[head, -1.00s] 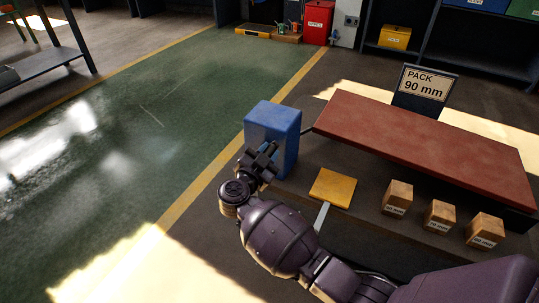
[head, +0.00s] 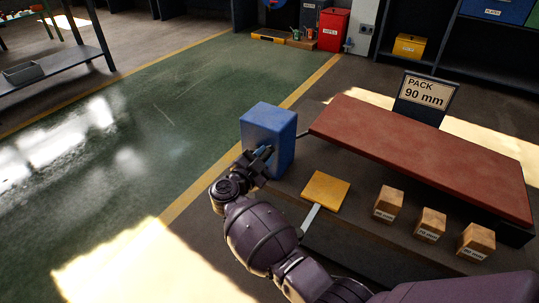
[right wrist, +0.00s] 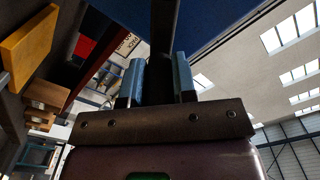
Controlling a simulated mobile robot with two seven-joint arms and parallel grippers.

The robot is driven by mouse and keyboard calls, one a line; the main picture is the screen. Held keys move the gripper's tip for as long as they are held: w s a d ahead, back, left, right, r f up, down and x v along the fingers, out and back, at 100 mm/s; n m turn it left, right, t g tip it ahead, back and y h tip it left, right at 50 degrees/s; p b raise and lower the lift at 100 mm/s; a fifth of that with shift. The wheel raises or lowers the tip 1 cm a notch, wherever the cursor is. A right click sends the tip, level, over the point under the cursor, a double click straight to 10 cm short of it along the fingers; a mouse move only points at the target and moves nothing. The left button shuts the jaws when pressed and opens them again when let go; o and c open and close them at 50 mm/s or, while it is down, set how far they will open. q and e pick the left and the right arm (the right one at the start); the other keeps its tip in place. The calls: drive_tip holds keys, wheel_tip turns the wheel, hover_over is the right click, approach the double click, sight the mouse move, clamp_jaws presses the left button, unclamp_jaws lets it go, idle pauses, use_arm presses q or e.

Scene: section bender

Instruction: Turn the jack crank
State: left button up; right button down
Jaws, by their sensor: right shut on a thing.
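The blue box (head: 268,135) of the jack stands at the left end of the red-topped bench. My right gripper (head: 264,154) is at the box's near side. In the right wrist view its two blue-grey fingers (right wrist: 158,82) are shut on a dark bar (right wrist: 164,30), which I take for the jack crank. The bar runs up from between the fingers towards a blue surface (right wrist: 215,18). In the head view the crank is mostly hidden by the gripper. My left gripper is not in view.
The red slab (head: 430,155) lies right of the box, with a "PACK 90 mm" sign (head: 425,93) behind it. A yellow plate (head: 325,190) and labelled wooden blocks (head: 388,203) lie in front. Green floor (head: 150,130) is open to the left.

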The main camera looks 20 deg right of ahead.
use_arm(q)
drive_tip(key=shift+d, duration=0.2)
use_arm(e)
drive_tip(key=shift+d, duration=0.1)
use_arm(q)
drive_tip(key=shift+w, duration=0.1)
use_arm(e)
drive_tip(key=c, duration=0.9)
unclamp_jaws()
drive_tip(key=shift+s+a, duration=0.2)
drive_tip(key=shift+a, duration=0.15)
use_arm(q)
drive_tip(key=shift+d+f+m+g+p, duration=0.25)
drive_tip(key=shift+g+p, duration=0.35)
drive_tip(key=shift+p, duration=0.7)
use_arm(e)
drive_tip(key=shift+v, duration=5.1)
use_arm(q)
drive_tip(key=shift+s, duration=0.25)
use_arm(e)
drive_tip(key=shift+d, duration=0.15)
